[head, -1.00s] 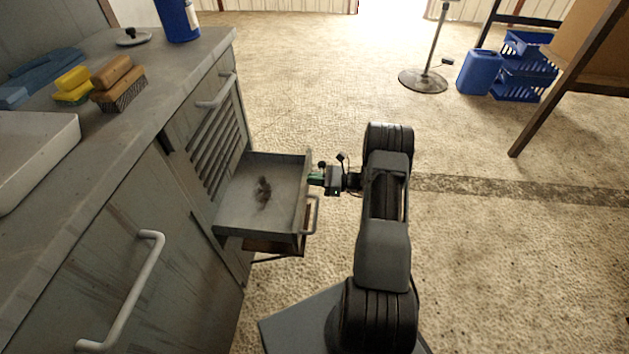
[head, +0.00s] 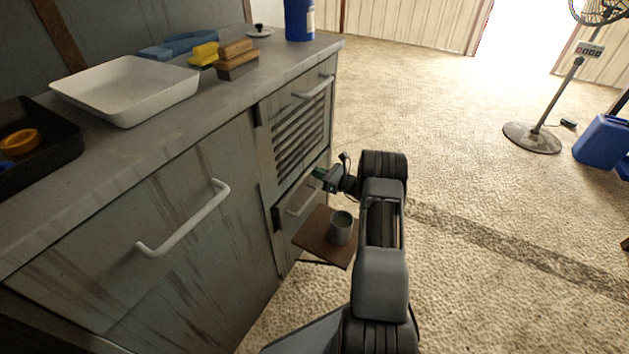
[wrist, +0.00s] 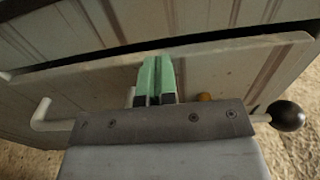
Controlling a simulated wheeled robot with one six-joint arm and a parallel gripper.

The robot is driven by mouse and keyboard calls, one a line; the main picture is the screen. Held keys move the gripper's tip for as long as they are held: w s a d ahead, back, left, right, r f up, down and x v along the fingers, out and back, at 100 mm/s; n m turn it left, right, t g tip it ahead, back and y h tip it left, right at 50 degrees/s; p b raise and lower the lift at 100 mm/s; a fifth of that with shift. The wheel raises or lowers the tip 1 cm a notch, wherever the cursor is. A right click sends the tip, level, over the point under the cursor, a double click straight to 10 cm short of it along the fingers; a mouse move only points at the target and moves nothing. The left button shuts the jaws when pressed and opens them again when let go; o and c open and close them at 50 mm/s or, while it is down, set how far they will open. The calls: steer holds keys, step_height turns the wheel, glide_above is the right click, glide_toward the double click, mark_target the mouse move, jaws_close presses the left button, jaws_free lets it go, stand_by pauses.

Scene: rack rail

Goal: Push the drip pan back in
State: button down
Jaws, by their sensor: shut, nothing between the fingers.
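The drip pan is in the lower part of the cabinet, below the slatted vent. In the head view only its grey front panel (head: 297,207) with a light handle (head: 302,200) shows; its tray is hidden. The front looks near flush with the cabinet. In the wrist view the panel (wrist: 105,83) lies across the picture, with a dark gap along its upper edge. My gripper (head: 319,173) is shut and empty at the panel's upper right. Its green fingertips (wrist: 156,68) point at the panel and seem to touch it.
A brown shelf (head: 318,244) bearing a grey cup (head: 341,228) juts out below the pan front, close to my arm. A black ball (wrist: 287,115) shows at the right of the wrist view. The counter (head: 150,128) holds a white tray (head: 122,103) and brushes.

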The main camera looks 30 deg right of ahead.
steer(key=shift+w+a+r, duration=0.15)
steer(key=shift+w+a, duration=0.05)
steer(key=shift+w, duration=0.05)
steer(key=shift+s+d, duration=0.1)
steer(key=p+v, duration=0.3)
steer(key=v, duration=1.1)
steer(key=s+a+r+n+g+p, duration=0.1)
steer(key=a+r+n+g+p, duration=0.35)
steer(key=a+r, duration=0.4)
steer(key=s+a+r+n+g+p, duration=0.25)
steer(key=a+r+n+p, duration=0.25)
steer(key=r, duration=0.6)
steer(key=s+a+r+n+g+p, duration=0.1)
steer(key=a+r+n+g+p, duration=0.4)
steer(key=a+r, duration=0.3)
steer(key=s+a+r+n+h+p, duration=0.2)
steer(key=s+r+n+h+p, duration=0.3)
steer(key=r, duration=0.7)
steer(key=s+a+r+n+h+p, duration=0.3)
steer(key=s+r+n+h+p, duration=0.1)
steer(key=s+r+n+p, duration=0.6)
step_height(320, 180, up, 3)
steer(key=shift+s+r+t+h+p, duration=0.2)
steer(key=shift+s+t+h+p, duration=0.15)
steer(key=shift+s+p, duration=0.55)
